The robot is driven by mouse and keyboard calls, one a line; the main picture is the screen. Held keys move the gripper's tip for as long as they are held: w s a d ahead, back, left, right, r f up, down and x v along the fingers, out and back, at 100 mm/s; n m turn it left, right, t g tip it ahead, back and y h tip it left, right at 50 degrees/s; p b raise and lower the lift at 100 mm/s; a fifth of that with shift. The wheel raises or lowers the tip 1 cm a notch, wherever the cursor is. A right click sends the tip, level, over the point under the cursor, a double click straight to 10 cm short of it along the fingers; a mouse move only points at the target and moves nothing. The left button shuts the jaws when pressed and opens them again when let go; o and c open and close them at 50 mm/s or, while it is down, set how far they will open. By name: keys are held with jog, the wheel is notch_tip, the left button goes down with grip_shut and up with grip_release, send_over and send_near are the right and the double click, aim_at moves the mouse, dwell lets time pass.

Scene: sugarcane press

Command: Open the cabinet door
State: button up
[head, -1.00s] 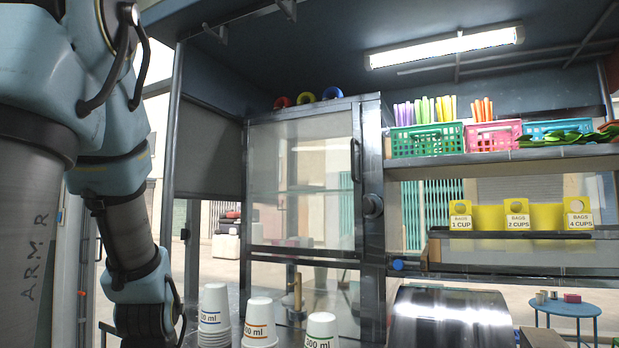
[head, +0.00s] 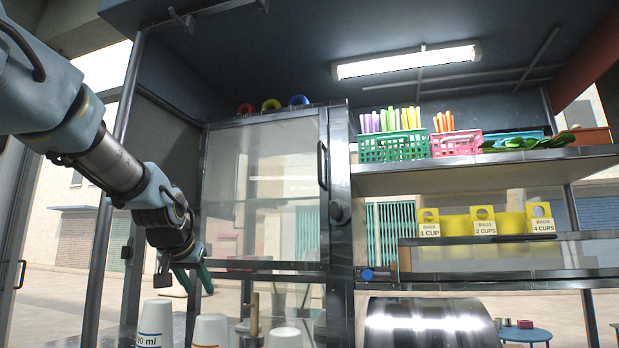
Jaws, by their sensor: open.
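The cabinet door (head: 262,190) is a glass panel in a metal frame, and it is shut. Its dark vertical handle (head: 323,165) is at the door's right edge, with a round dark knob (head: 340,211) on the frame just to the right. My gripper (head: 196,282) is low and left of the door, pointing down and right. It is apart from the handle and holds nothing that I can see. Its fingers are small and dark in this view, and they appear open.
Stacked cups (head: 155,322) stand at the bottom, below my gripper. Three coloured rings (head: 271,105) lie on top of the cabinet. A shelf (head: 480,172) with baskets is at the right, above yellow bag holders (head: 483,221). A shiny metal drum (head: 430,322) is at lower right.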

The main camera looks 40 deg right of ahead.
jog(key=s+d+r+m+h+b, duration=0.2)
jog(key=s+d+r+h+b, duration=0.3)
jog(key=d+r, duration=0.7)
jog(key=m+h+b, duration=0.2)
jog(key=m+h, duration=0.1)
jog(key=h, duration=0.2)
send_near(319, 158)
jog(key=shift+g, duration=0.5)
jog(key=p+x, duration=0.1)
jog(key=p, duration=0.2)
jog(key=p+x, duration=0.2)
jog(key=p, duration=0.2)
jog(key=p+x, duration=0.2)
jog(key=p, duration=0.1)
jog(key=shift+w+d+r, duration=0.1)
jog(key=shift+w+r, duration=0.05)
jog(key=shift+r, duration=0.15)
jog(key=shift+p+x, duration=1.45)
jog(key=shift+x, duration=1.2)
jog(key=shift+w+f, duration=0.2)
jog(key=shift+c, duration=0.3)
grip_shut()
